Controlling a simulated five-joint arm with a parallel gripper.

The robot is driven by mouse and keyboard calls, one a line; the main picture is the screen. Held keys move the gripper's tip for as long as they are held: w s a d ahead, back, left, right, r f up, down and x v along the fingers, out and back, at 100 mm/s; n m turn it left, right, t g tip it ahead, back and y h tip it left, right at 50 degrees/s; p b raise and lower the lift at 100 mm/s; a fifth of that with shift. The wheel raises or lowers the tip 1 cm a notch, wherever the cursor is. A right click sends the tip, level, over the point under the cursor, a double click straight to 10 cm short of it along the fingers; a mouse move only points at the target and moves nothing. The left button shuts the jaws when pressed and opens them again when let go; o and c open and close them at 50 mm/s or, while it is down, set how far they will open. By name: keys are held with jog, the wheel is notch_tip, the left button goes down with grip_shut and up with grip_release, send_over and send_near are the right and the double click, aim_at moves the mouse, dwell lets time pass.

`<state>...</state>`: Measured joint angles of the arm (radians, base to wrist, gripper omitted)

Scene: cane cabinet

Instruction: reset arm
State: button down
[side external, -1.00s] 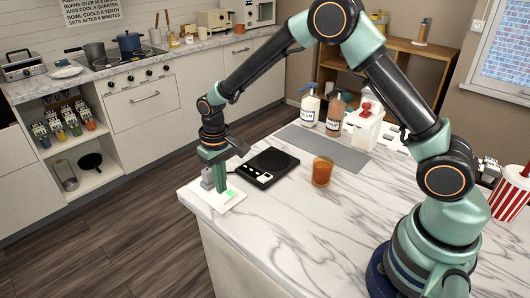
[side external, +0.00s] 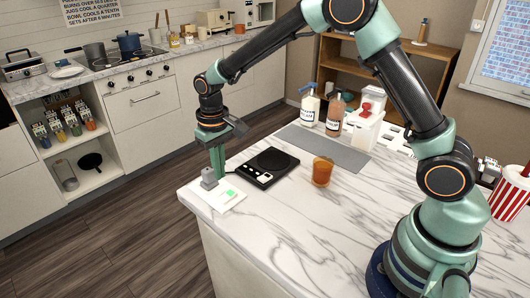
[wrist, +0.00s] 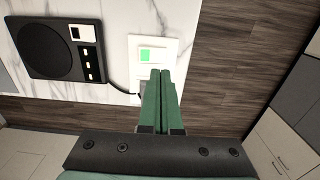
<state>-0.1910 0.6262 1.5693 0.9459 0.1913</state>
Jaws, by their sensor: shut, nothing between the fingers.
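My gripper (side external: 218,163) is shut and empty, its green fingers pointing down over the near left corner of the marble counter. In the wrist view the two fingers of my gripper (wrist: 163,74) lie together. Below and beside them is a white plate (side external: 222,199) with a lit green square and a small grey block (side external: 209,178). The white plate also shows in the wrist view (wrist: 168,48), just past the fingertips. The fingertips look close to the grey block in the side view; I cannot tell whether they touch it.
A striped cup (side external: 510,194) is at far right. The marble foreground (side external: 290,240) is clear.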

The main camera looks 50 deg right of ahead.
jog(key=s+d+r+t, duration=0.1)
jog(key=s+d+r, duration=0.15)
jog(key=r, duration=0.35)
jog(key=s+d+r+t, duration=0.2)
jog(key=s+r, duration=0.2)
jog(key=r, duration=0.2)
jog(key=s+d+r+t, duration=0.1)
jog(key=s+d+r, duration=0.1)
jog(key=s, duration=0.3)
jog(key=s+d+r+t, duration=0.1)
jog(key=s+d+r, duration=0.1)
jog(key=s, duration=0.4)
jog(key=shift+d+t, duration=0.2)
jog(key=shift+t, duration=0.1)
